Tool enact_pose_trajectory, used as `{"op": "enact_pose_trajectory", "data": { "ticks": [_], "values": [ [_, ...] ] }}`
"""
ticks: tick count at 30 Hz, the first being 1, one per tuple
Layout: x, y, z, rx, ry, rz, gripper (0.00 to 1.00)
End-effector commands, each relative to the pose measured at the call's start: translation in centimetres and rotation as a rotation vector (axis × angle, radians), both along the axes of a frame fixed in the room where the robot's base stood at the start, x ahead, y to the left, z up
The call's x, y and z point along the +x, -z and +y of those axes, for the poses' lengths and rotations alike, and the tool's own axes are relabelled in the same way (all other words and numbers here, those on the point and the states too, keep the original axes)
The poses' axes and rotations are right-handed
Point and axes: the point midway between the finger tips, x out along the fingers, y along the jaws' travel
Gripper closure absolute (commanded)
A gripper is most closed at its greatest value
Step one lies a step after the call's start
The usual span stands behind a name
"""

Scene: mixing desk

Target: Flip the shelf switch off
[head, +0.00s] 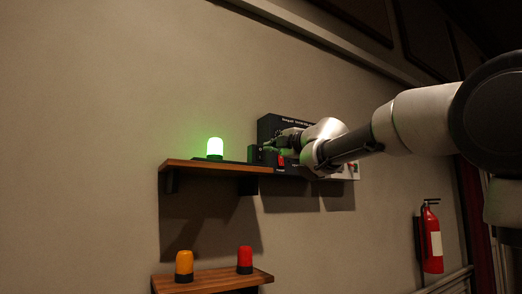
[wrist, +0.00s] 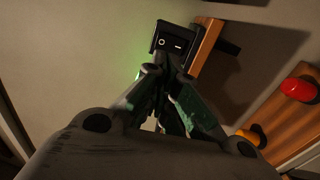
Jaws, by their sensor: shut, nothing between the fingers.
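The shelf switch (wrist: 174,41) is a dark box with a rocker face marked with a circle and a bar, at the top of the wrist view. In the head view a small box, probably the switch (head: 254,153), sits near the shelf's right end, tinted green. The green lamp (head: 215,147) beside it is lit. My gripper (wrist: 172,62) is shut and empty, its fingertips in front of the lower edge of the switch face. I cannot tell whether they touch it. In the head view my gripper and wrist partly hide what is behind them.
The wooden shelf (head: 207,166) is wall-mounted. A black lettered box (head: 267,128) stands behind my gripper. A lower shelf (head: 213,282) holds an orange lamp (head: 184,266) and a red lamp (head: 245,260). A fire extinguisher (head: 430,240) hangs at the right. The wall at left is clear.

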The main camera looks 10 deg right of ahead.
Motion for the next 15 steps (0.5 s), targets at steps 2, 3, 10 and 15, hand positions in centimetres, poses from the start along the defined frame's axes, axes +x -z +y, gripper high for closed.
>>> {"op": "enact_pose_trajectory", "data": {
  "ticks": [2,3,10,15],
  "values": [
    [1.8,-0.1,0.6,0.000,-0.001,0.002,1.00],
    [2.6,-0.3,0.9,0.001,-0.001,0.001,1.00],
    [6.2,-0.7,2.0,0.000,0.001,0.001,1.00],
    [7.5,-1.0,2.4,0.000,0.001,0.000,1.00]
  ]
}}
